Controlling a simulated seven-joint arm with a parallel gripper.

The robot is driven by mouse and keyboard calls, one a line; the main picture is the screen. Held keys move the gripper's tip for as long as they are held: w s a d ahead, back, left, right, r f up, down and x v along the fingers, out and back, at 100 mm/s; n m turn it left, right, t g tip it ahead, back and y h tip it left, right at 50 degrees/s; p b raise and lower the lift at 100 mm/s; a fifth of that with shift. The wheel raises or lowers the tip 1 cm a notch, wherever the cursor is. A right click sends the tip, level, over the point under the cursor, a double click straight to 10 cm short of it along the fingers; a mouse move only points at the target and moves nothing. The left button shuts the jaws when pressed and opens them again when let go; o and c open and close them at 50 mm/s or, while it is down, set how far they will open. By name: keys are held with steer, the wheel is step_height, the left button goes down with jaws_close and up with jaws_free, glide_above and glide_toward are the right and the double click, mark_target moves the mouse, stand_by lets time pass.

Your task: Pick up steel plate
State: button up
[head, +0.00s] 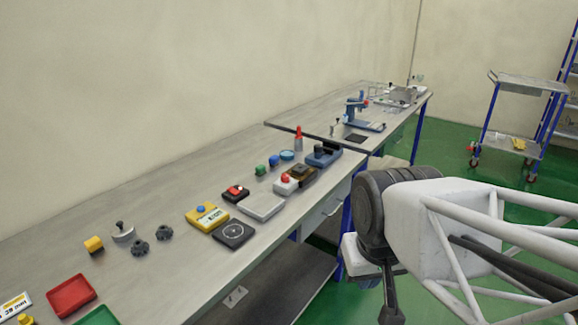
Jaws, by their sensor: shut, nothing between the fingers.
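A small grey metal plate with holes (235,296) lies on the lower shelf under the bench, near its front edge. A pale grey flat square piece (262,206) lies on the bench top among the other parts. I cannot tell for sure which of the two is the steel plate. My gripper (390,312) hangs at the lower right, dark and pointing down, in front of the bench and apart from both pieces. It is shut and empty. My white arm and dark joint hide part of the floor behind.
The bench top (150,285) holds a yellow box (207,217), a black square (234,234), dark knobs (139,247), a red tray (72,295) and a green tray (97,317). A second bench and a blue trolley (519,115) stand behind. Green floor lies between.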

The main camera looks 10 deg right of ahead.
steer(key=o, duration=1.7)
steer(key=w+r+n+g, duration=0.1)
steer(key=w+r+n, duration=0.15)
steer(key=w, duration=1.55)
steer(key=w+r+n, duration=0.2)
steer(key=w+r, duration=0.2)
steer(key=w, duration=1.4)
steer(key=w+f+n, duration=0.1)
steer(key=w+f, duration=0.4)
steer(key=w, duration=0.5)
steer(key=w+d+f+n+g, duration=0.1)
steer(key=w+f, duration=0.4)
steer(key=w, duration=0.6)
steer(key=w+d+f+n, duration=0.1)
steer(key=w+f+n, duration=0.1)
steer(key=w+f, duration=0.4)
steer(key=shift+w+d+n+g, duration=0.1)
steer(key=shift+w+n+g, duration=0.1)
steer(key=shift+w, duration=1.15)
steer(key=shift+w+d+n+g, duration=0.1)
steer(key=shift+w+n, duration=0.05)
steer(key=shift+w, duration=1.15)
steer(key=shift+w+f, duration=0.2)
steer(key=shift+f, duration=0.1)
